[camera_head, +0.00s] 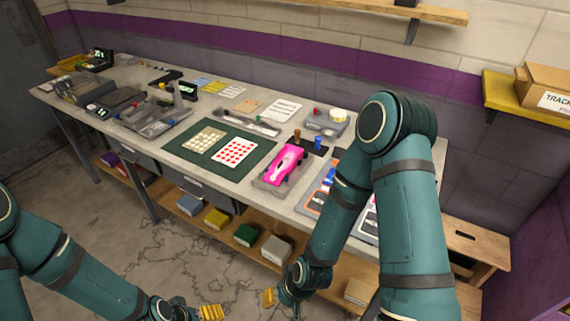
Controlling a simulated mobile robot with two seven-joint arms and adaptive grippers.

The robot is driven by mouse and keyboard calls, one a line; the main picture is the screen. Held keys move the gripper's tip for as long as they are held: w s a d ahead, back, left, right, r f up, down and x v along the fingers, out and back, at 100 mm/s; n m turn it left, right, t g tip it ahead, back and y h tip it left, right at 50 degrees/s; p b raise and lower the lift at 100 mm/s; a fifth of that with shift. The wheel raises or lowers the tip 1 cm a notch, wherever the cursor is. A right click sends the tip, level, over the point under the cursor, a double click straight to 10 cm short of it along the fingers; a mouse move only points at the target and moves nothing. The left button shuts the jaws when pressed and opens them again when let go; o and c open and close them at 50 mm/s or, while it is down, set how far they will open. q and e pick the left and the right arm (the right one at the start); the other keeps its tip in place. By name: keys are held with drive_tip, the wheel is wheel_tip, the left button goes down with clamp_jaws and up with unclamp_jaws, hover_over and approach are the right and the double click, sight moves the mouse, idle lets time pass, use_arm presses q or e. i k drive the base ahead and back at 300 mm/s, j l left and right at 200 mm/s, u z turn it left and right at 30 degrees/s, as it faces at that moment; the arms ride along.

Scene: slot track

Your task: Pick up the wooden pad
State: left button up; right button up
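I cannot make out the wooden pad for certain. A small flat tan square (247,106) lies near the back middle of the workbench (180,143) and may be it. My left gripper (211,312) is low at the bottom edge, with its yellow fingertips partly cut off by the frame. My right gripper (269,297) hangs low in front of the bench, with yellow fingertips showing. Both are below the benchtop, far from the tan square. Neither appears to hold anything, but finger spacing is too small to tell. My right arm hides the bench's right end.
A pink car (284,163) sits on a grey stand near the front edge. A dark green mat (196,163) bears two cards of small pieces. Grey devices (152,117) crowd the left. A lower shelf (205,226) holds several coloured blocks. Open floor lies in front.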

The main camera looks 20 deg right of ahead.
sight(297, 132)
drive_tip(key=i+j+z, duration=0.25)
drive_tip(key=j, duration=0.3)
drive_tip(key=i+j+z, duration=0.25)
drive_tip(key=j, duration=0.4)
drive_tip(key=i+j+z, duration=0.15)
drive_tip(key=i+j, duration=0.1)
drive_tip(key=j, duration=0.1)
